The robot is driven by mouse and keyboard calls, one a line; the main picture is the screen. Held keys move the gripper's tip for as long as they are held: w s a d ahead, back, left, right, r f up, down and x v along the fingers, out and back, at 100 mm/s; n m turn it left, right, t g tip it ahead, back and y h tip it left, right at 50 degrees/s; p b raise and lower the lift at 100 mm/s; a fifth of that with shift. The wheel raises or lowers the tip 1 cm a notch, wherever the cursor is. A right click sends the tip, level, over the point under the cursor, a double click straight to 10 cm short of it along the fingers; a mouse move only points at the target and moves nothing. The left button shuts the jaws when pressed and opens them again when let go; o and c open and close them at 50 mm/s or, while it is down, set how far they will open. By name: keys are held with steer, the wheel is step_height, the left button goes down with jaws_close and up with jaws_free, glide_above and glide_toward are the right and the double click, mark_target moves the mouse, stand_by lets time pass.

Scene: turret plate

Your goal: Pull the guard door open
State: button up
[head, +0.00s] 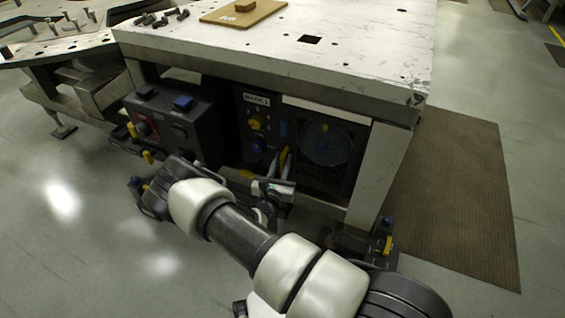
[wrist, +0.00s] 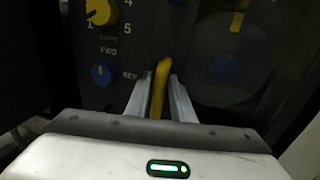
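The guard door (head: 325,142) is a dark, see-through panel under the right part of the table, with a round disc behind it. It also shows at the right of the wrist view (wrist: 226,60). Its upright yellow handle (head: 284,158) stands at the door's left side. In the wrist view the yellow handle (wrist: 160,88) is between the two pale fingers of my gripper (wrist: 159,98). The fingers are apart, with a gap visible on the left; contact on the right is unclear. In the head view my gripper (head: 287,165) is in front of the handle, partly hidden.
A control panel with a yellow knob (head: 256,123) and a blue knob (wrist: 102,75) is left of the door. A dark box with a blue button (head: 183,102) stands further left. The table top (head: 380,50) overhangs; a table leg (head: 378,165) is right of the door. A brown mat (head: 460,190) lies at right.

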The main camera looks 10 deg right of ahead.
jaws_close()
